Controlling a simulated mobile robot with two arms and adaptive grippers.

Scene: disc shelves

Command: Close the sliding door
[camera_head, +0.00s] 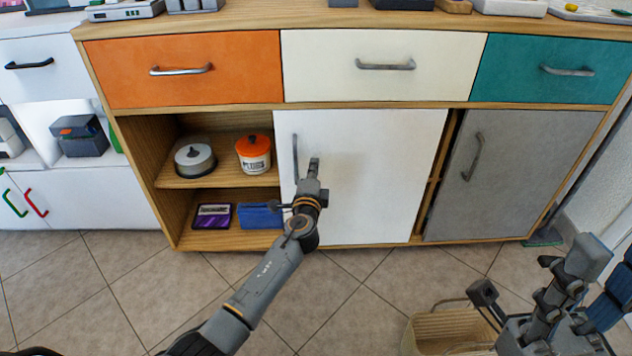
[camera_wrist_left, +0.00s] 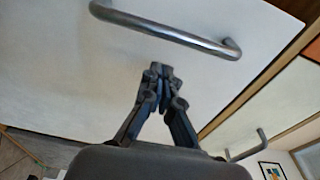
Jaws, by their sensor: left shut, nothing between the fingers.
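The white sliding door (camera_head: 375,165) covers the middle of the cabinet, and the left compartment (camera_head: 215,125) beside it stands open. The door has a vertical metal handle (camera_head: 295,158) near its left edge; the handle also shows large in the left wrist view (camera_wrist_left: 175,34). My left gripper (camera_head: 314,165) is in front of the door, just right of the handle. Its fingers are together and empty in the left wrist view (camera_wrist_left: 160,72), apart from the handle in that picture. Whether the fingertips touch the door, I cannot tell. My right gripper (camera_head: 540,285) is low at the right, away from the cabinet.
A grey door (camera_head: 510,170) is right of the white one. The open shelves hold a disc spindle (camera_head: 194,158), an orange-lidded tub (camera_head: 253,153), a purple case (camera_head: 212,216) and a blue box (camera_head: 260,215). A basket (camera_head: 447,332) stands on the floor near my right arm.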

